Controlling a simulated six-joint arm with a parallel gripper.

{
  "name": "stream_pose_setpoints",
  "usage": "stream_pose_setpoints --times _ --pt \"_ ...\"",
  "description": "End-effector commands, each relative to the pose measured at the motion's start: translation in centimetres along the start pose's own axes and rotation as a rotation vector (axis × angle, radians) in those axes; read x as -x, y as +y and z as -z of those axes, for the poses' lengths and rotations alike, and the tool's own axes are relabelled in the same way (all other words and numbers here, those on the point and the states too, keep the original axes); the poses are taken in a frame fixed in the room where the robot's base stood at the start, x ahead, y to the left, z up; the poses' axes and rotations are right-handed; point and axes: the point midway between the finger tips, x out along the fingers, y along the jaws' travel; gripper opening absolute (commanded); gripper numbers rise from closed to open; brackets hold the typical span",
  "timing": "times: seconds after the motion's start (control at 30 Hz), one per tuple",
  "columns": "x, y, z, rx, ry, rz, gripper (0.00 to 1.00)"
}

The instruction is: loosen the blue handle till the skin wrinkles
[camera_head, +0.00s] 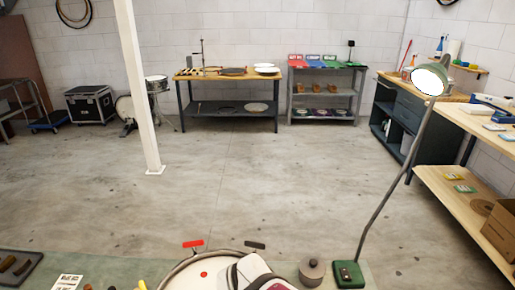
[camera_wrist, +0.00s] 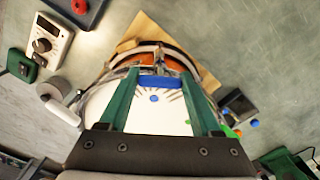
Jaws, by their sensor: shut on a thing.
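The drum (camera_head: 180,275) sits at the bottom of the head view, with a red handle (camera_head: 193,243) and a black handle (camera_head: 255,245) on its far rim. A red dot marks the skin near the red handle. In the wrist view, the white drum skin (camera_wrist: 150,120) has a blue dot, with dark wrinkle-like lines fanning from near it. The blue handle (camera_wrist: 158,82) stands at the rim by this dot. My gripper (camera_wrist: 158,78) is shut on the blue handle, one green finger on each side. My arm hides this part of the drum in the head view.
A lamp (camera_head: 347,272) and a grey lidded pot (camera_head: 312,270) stand right of the drum. Bare mat lies at upper right.

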Motion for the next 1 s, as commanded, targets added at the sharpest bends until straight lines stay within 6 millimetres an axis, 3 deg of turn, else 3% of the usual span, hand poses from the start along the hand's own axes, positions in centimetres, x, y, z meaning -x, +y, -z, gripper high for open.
stream_pose_setpoints --times 0.33,0.37,0.5,0.83,1.0 --pt "0.0 0.0 -0.1 0.000 -0.003 0.001 0.09" --pt "0.0 0.0 -0.1 0.000 -0.003 0.001 0.69" --pt "0.0 0.0 -0.1 0.000 -0.002 0.000 0.94" --pt "0.3 0.0 0.0 0.001 0.001 0.000 0.95" --pt "3.2 0.0 0.1 0.001 0.006 0.000 0.95"
